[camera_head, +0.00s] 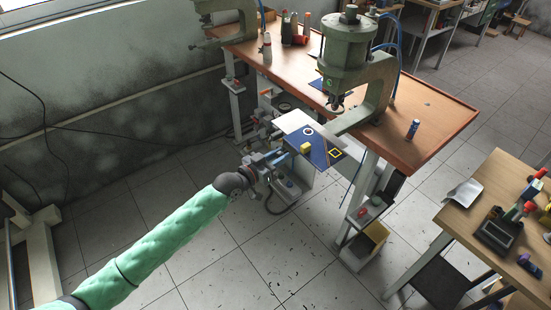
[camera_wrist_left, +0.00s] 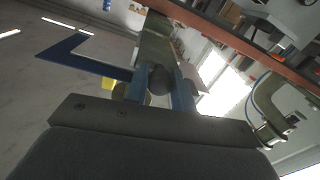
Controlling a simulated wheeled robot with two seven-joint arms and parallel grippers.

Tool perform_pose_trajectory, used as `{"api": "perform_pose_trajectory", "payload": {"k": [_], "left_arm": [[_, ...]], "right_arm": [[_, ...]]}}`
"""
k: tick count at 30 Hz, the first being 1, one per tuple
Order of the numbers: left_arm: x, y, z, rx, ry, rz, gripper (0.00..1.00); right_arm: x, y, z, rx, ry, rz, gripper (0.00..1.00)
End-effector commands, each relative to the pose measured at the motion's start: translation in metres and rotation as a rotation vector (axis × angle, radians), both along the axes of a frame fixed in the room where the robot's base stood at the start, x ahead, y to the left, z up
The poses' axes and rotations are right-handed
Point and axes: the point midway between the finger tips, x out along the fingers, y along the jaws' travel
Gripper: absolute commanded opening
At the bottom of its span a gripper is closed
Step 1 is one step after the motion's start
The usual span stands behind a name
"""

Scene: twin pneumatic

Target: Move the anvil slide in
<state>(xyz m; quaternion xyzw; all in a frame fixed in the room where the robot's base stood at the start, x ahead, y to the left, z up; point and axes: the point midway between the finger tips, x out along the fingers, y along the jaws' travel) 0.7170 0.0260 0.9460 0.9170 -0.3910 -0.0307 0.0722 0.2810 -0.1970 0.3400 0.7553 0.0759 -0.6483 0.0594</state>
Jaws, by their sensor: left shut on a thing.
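The anvil slide shows as a blue plate (camera_head: 322,154) with a yellow square outline, sticking out from the front of the bench below the green press (camera_head: 352,50). My left gripper (camera_head: 287,157) is at the slide's left front side. In the left wrist view, the blue fingers of my left gripper (camera_wrist_left: 161,88) are closed around a dark round knob (camera_wrist_left: 160,79). A grey-green bar (camera_wrist_left: 156,45) runs away behind the knob, and a blue angled plate (camera_wrist_left: 85,52) lies to the left. The knob is hidden in the head view. My right gripper is out of view.
A pale plate (camera_head: 296,123) and a yellow block (camera_head: 306,148) are close to my left gripper. The orange-brown bench (camera_head: 425,105) carries a second press at the back left and a blue can (camera_head: 413,129). A wooden table (camera_head: 465,215) stands at the right. The floor in front is clear.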

Motion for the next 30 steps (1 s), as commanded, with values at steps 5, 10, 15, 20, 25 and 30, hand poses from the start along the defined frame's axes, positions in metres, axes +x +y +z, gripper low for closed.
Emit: {"api": "perform_pose_trajectory", "payload": {"k": [5, 10, 15, 20, 25, 30], "left_arm": [[0.016, -0.019, 0.0, -0.001, -0.001, 0.0, 0.0], [0.019, -0.022, 0.001, 0.0, 0.0, 0.0, 0.0], [0.019, -0.022, 0.001, 0.0, 0.0, 0.0, 0.27], [0.019, -0.022, 0.001, -0.001, -0.001, 0.0, 0.47], [0.019, -0.022, 0.001, -0.001, -0.001, 0.0, 0.47], [0.015, -0.018, -0.001, 0.0, 0.0, 0.0, 0.47]], "right_arm": [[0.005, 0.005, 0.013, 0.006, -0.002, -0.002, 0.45], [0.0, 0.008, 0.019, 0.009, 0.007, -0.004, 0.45], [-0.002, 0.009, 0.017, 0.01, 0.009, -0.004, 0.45], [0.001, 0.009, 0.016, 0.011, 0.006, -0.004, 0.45], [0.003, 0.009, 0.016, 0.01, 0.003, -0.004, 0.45], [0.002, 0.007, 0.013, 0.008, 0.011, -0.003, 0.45]]}}
